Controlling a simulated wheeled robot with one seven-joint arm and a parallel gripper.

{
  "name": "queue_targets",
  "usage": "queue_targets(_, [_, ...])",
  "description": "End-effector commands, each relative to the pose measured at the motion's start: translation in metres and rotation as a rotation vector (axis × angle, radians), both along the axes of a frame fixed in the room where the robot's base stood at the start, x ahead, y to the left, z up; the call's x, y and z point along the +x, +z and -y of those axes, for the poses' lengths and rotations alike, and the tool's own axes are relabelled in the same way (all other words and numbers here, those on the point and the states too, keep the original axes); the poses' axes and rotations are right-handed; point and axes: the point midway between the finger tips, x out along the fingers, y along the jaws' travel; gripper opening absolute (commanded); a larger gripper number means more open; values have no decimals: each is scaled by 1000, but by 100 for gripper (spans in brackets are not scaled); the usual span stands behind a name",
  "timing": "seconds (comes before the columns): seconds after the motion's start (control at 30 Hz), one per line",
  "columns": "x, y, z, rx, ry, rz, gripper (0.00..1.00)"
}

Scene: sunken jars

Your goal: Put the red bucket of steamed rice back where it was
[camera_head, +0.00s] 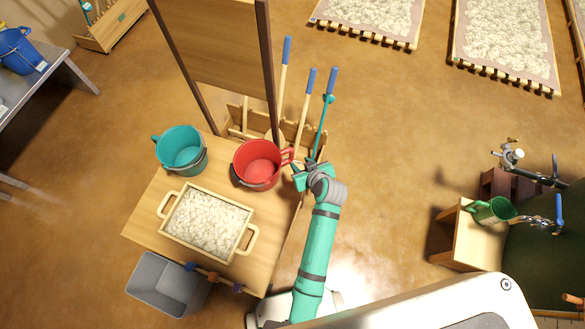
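The red bucket (258,164) stands upright on the wooden table (143,222), near its right edge. Its side handle (287,155) points right toward my arm. Inside I see only red; no rice shows. My gripper (297,174) is at the bucket's right side, close to the handle. The fingers are small and partly hidden by the wrist, so I cannot tell whether they touch or hold the handle. A wooden tray of white rice-like grains (206,222) lies in front of the bucket.
A teal bucket (180,150) stands left of the red one. Long blue-tipped handles (310,88) rise from a rack (290,127) behind. A grey bin (160,284) sits below the table's front. A green jug (494,210) is at right. Open floor (400,130) lies between.

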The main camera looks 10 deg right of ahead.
Motion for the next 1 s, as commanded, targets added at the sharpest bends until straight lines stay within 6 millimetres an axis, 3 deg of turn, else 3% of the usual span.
queue_targets(0.13, [-8,-3,-5,-3,-11,1,35])
queue_targets(0.23, [-25,-10,-15,-10,-41,9,35])
queue_targets(0.37, [-61,-16,-34,-29,-99,37,35])
queue_targets(0.53, [-112,-8,-56,-53,-169,101,35])
queue_targets(0.77, [-179,28,-82,-68,-219,213,35])
queue_targets(1.0, [-242,92,-105,-49,-225,351,35])
